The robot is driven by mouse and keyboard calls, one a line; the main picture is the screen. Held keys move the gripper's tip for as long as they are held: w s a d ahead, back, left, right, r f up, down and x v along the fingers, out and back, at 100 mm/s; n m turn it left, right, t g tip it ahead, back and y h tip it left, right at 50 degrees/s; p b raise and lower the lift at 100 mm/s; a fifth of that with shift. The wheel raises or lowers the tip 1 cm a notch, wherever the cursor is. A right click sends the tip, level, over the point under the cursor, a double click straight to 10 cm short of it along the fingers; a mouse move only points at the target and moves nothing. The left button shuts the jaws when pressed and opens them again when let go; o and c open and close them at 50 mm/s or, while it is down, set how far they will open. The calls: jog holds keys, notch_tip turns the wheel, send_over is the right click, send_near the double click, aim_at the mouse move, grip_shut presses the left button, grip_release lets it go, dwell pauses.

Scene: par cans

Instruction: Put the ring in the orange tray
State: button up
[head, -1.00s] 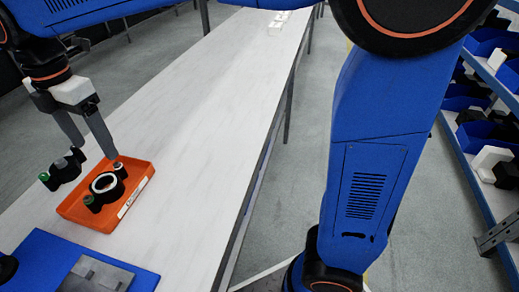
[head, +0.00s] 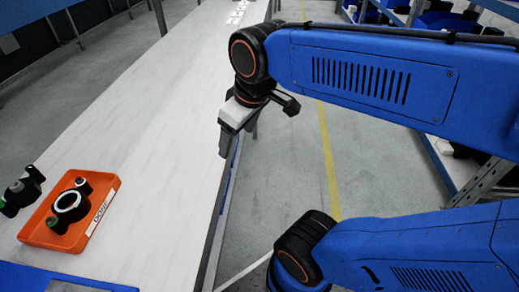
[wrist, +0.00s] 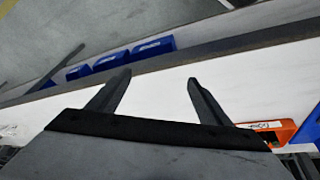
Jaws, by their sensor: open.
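The orange tray (head: 105,184) lies on the white table at the lower left of the head view. A black ring (head: 57,208) with a pale inner rim and small side knobs, one greenish, sits inside it. A corner of the tray (wrist: 285,128) also shows at the right of the wrist view, where the ring cannot be made out. My gripper (head: 238,142) is near the table's right edge, well away to the right of the tray. In the wrist view my gripper (wrist: 158,77) has its fingers apart with nothing between them.
Another black part (head: 22,190) with a green end is just left of the tray. A blue mat (head: 50,277) lies at the near end of the table. The white table (head: 165,140) is clear between tray and gripper. Shelves with blue bins stand at the right.

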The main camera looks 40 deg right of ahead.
jog(key=s+d+f+m, duration=0.3)
jog(key=s+m, duration=0.1)
jog(key=shift+d+f+t+h, duration=0.3)
jog(key=shift+f+t, duration=0.1)
jog(key=shift+s, duration=0.1)
